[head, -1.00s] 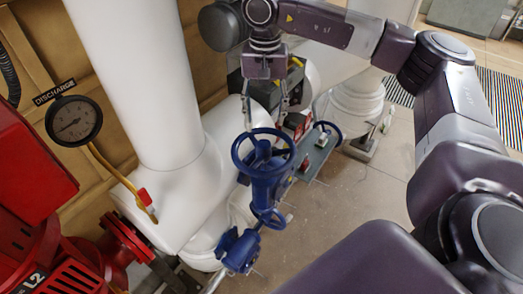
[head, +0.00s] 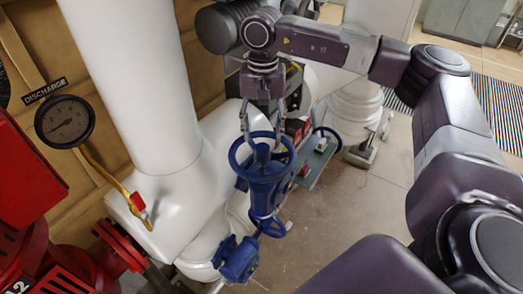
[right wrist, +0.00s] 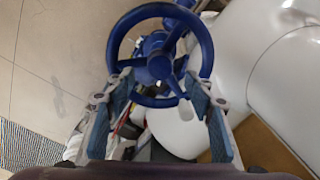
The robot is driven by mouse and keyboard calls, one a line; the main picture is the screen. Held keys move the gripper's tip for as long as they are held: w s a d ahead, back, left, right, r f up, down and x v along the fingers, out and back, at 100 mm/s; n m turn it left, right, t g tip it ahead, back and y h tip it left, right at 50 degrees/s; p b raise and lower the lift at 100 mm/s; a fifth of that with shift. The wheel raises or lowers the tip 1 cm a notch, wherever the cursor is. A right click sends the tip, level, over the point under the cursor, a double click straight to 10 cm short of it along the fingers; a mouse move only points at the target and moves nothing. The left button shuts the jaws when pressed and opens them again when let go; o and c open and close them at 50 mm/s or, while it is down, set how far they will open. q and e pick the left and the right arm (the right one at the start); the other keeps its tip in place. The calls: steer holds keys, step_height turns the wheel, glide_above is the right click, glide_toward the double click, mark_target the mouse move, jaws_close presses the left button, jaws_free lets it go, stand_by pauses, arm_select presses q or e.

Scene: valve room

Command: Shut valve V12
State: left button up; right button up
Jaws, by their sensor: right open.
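A blue valve with a spoked handwheel (head: 234,160) stands beside the white pipes. I cannot read a V12 label on it. My right gripper (head: 263,128) is above the handwheel, its fingers pointing down near the far part of the rim. In the right wrist view the handwheel (right wrist: 160,67) lies ahead, with a pale knob near its lower edge. The right gripper's two fingers (right wrist: 158,100) are wide apart, one at each side of the lower rim, with nothing gripped. Whether they touch the rim I cannot tell. My left gripper is not seen.
Another blue wheel (head: 328,140) stands behind at right. A thick white pipe (head: 130,80), a DISCHARGE gauge (head: 65,121) and red machinery (head: 30,180) are at left.

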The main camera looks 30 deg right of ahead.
mark_target(262, 147)
steer(key=n, duration=0.3)
steer(key=shift+f+n+b, duration=0.1)
steer(key=shift+n+b, duration=0.2)
steer(key=shift+n, duration=0.1)
steer(key=n, duration=0.3)
steer(key=shift+n, duration=0.4)
steer(key=shift+f+b, duration=2.85)
steer(key=shift+f, duration=0.6)
